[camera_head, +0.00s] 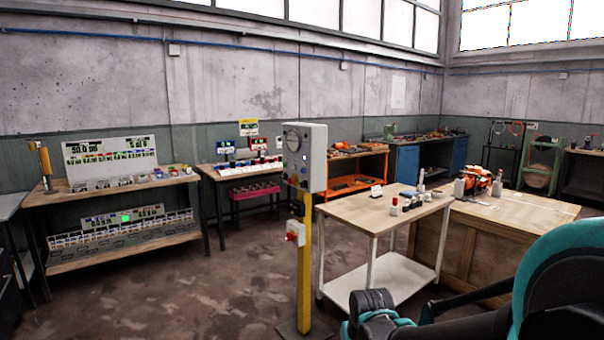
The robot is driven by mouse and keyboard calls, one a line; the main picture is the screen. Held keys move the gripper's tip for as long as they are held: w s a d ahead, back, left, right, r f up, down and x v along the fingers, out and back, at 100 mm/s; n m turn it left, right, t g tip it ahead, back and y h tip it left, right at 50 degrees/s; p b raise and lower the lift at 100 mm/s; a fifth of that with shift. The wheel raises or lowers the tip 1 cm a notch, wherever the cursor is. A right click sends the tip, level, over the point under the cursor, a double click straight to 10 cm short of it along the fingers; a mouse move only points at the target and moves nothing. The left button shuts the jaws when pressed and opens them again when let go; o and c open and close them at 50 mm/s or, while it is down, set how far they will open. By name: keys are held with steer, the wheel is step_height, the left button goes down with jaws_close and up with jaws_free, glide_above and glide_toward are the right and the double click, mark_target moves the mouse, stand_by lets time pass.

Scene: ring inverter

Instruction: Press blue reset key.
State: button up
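A grey control box (305,157) stands upright on a yellow post (304,265) near the middle of the head view. Its front carries a round dial and several small controls. A small bluish spot (305,155) shows on this front; it is too small to tell for sure that it is the blue reset key. Parts of my teal and black arm show at the lower right, apart from the box. The fingers of my gripper are not in view.
A red-and-white switch (295,233) sits lower on the post. A wheeled table (350,212) with small items stands close on the right, beside a wooden bench (520,215). Shelves of parts (120,255) line the left wall. The floor (190,305) left of the post is clear.

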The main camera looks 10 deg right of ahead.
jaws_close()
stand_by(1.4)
